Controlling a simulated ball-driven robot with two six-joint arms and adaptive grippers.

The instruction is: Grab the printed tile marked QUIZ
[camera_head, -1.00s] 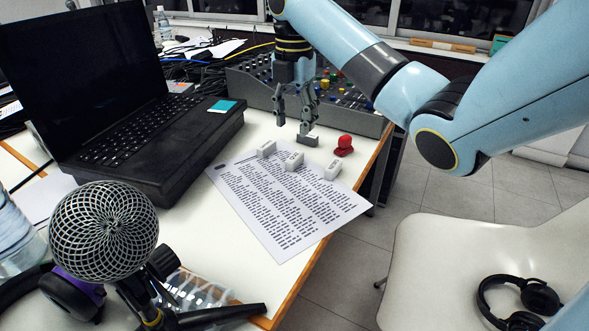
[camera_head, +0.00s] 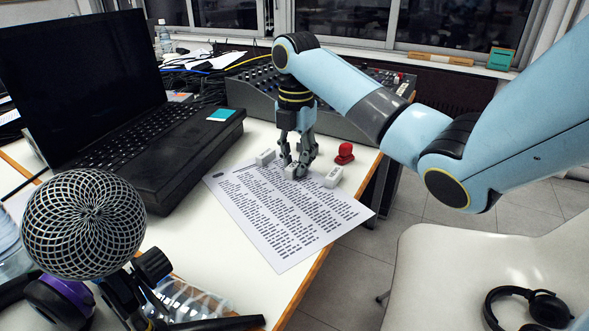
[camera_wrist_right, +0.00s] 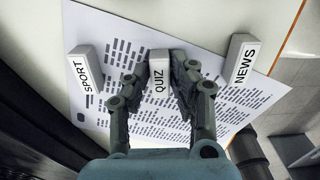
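That gripper points down over the tile. In the wrist view its two fingers (camera_wrist_right: 158,80) lie one on each side of the tile, very close to its sides. Whether both press on it is not clear. My left gripper is not in view.
The printed sheet (camera_head: 270,225) lies on the white table, its corner by the right edge. A red object (camera_head: 344,152) stands beyond the tiles. An open laptop (camera_head: 150,150) and a mixer (camera_head: 250,95) border the area. A microphone (camera_head: 84,224) is in front left.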

